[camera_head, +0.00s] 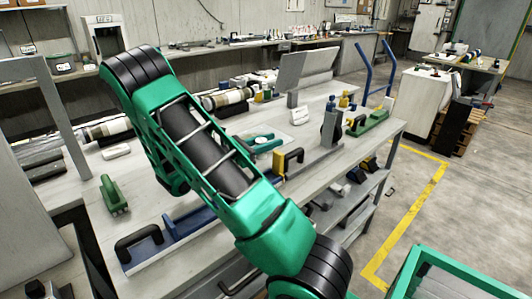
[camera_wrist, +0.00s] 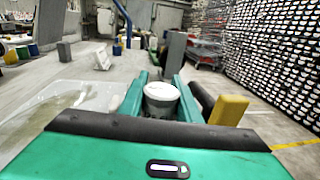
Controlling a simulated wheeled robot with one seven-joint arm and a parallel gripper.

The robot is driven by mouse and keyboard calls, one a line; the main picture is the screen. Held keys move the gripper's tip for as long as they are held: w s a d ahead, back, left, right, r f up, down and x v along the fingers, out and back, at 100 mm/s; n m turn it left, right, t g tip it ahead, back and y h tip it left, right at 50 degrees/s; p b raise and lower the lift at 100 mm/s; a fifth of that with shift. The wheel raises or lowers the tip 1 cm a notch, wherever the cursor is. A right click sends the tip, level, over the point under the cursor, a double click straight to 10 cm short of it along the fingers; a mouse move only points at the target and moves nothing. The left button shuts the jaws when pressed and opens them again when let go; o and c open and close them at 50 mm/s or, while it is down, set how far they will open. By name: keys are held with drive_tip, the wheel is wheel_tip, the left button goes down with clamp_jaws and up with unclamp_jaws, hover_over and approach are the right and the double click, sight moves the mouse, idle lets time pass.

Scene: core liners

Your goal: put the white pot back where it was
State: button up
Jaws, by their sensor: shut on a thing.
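The white pot (camera_wrist: 161,96) has a pale round lid and sits between the two green fingers of my gripper (camera_wrist: 160,88) in the wrist view. The fingers are shut on it, one on each side. The pot looks upright. In the head view my gripper (camera_head: 264,141) shows only partly past my own arm, over the grey workbench (camera_head: 215,254); the pot is small and mostly hidden there. I cannot tell whether the pot's base touches the bench.
A yellow block (camera_wrist: 228,110) with a black handle stands close on the right. A clear tray (camera_wrist: 75,105) lies on the left. A grey upright block (camera_wrist: 175,50) and a white block (camera_wrist: 102,53) stand ahead. A green tool (camera_head: 113,196) lies on the bench's left part.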

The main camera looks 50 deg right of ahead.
drive_tip(key=shift+f, duration=1.95)
drive_tip(key=shift+f, duration=0.1)
drive_tip(key=o, duration=1.2)
